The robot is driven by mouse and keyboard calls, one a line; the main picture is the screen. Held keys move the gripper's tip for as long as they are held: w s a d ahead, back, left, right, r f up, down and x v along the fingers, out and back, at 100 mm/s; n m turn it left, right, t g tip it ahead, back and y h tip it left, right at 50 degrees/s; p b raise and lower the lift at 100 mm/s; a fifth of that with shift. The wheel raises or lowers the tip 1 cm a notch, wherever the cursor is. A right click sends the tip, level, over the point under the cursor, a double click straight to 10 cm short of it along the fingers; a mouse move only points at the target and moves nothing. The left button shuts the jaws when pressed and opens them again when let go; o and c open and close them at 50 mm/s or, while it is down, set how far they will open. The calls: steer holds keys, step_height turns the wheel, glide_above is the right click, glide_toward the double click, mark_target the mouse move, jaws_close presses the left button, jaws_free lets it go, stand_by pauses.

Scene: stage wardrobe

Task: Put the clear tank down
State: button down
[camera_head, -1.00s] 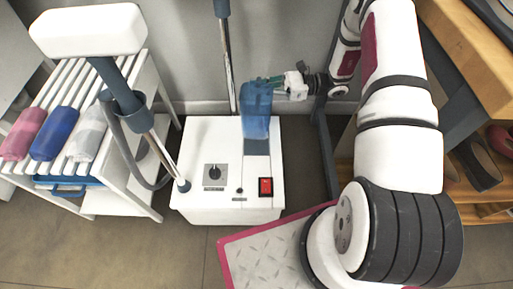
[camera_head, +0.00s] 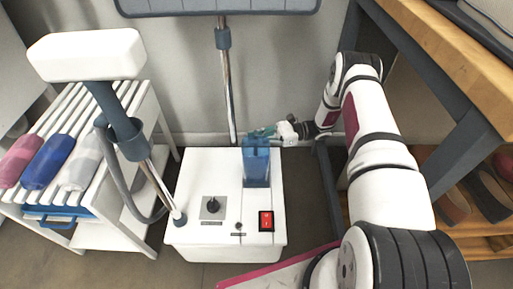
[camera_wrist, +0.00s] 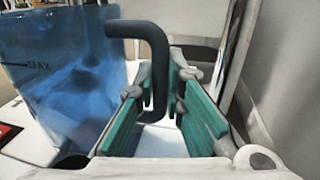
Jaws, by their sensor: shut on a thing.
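The clear tank (camera_head: 257,165) is a translucent blue container at the back right of the white steamer base (camera_head: 197,235) in the head view. It looks upright, over the recess in the base top; I cannot tell whether it is fully seated. In the wrist view the tank (camera_wrist: 65,75) fills the left side, with a MAX mark on its wall. Its dark bent handle (camera_wrist: 150,40) runs down between the teal finger pads. My gripper (camera_head: 268,131) is at the tank's top from behind and right, shut on the handle. The pads also show in the wrist view (camera_wrist: 163,92).
The base carries a knob (camera_head: 213,206) and a red switch (camera_head: 266,221). A steamer pole (camera_head: 164,185) rises at its left, and another pole (camera_head: 227,90) stands behind. A slatted rack (camera_head: 118,100) with rolled cloths is at left. A wooden table (camera_head: 450,65) is at right.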

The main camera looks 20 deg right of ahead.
mark_target(256, 144)
steer(key=shift+f+b, duration=0.6)
steer(key=shift+f, duration=1.05)
steer(key=c, duration=1.7)
jaws_free()
steer(key=shift+d, duration=0.15)
steer(key=shift+s+d+p, duration=0.25)
steer(key=shift+d+p, duration=0.25)
steer(key=shift+d, duration=1.3)
steer(key=shift+s+d+p, duration=0.2)
steer(key=shift+d+p, duration=0.25)
steer(key=shift+d, duration=1.3)
steer(key=shift+r, duration=0.2)
